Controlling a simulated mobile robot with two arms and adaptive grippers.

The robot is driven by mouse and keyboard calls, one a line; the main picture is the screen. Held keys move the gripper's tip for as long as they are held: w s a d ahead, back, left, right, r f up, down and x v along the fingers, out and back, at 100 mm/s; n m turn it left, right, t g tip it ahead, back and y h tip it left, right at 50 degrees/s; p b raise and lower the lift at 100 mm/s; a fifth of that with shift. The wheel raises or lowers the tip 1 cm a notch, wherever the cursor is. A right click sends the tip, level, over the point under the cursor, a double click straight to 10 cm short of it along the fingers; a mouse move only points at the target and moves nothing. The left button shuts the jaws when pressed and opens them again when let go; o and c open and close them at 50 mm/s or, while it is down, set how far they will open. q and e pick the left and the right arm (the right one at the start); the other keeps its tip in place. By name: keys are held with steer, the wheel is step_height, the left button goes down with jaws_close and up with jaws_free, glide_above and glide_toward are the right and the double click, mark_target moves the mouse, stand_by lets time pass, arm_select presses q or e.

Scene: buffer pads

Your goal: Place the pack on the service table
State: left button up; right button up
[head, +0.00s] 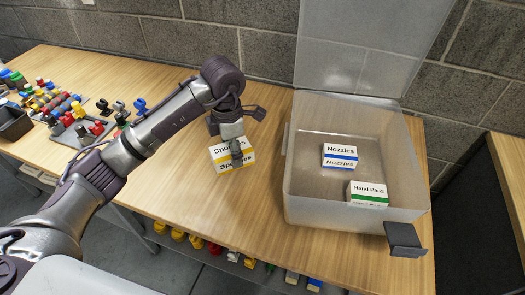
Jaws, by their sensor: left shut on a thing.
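My left gripper (236,148) reaches down from the left and is shut on a white pack with a yellow band, whose label reads partly "Spo..." (221,161). The gripper covers part of the label. The pack is over the wooden table (190,205), left of the clear bin; I cannot tell whether it touches the table top. A Nozzles pack (340,150) with a blue band and a Hand Pads pack (366,188) with a green band lie inside the bin. My right gripper is not in view.
The clear bin (305,210) stands at the table's right with its lid (355,45) raised and a dark latch (404,238) at the front. Several coloured parts (72,125) crowd the table's left. The table's front middle is clear. Another wooden surface (512,170) shows at the right edge.

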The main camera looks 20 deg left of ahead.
arm_select(q)
steer(key=shift+a+f, duration=0.15)
steer(key=shift+a, duration=0.2)
steer(key=a+f, duration=0.2)
steer(key=a, duration=0.1)
steer(key=a+f+p, duration=0.1)
steer(key=a+f, duration=0.1)
steer(key=a, duration=0.2)
steer(key=w+a+f+p, duration=0.1)
steer(key=a+f, duration=0.1)
steer(key=a, duration=0.2)
steer(key=shift+f, duration=0.35)
step_height(320, 180, down, 4)
steer(key=shift+r+p, duration=0.1)
steer(key=shift+p, duration=0.65)
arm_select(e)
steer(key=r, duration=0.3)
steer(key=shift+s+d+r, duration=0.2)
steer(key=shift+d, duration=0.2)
arm_select(q)
steer(key=shift+f, duration=0.3)
steer(key=o, duration=1.3)
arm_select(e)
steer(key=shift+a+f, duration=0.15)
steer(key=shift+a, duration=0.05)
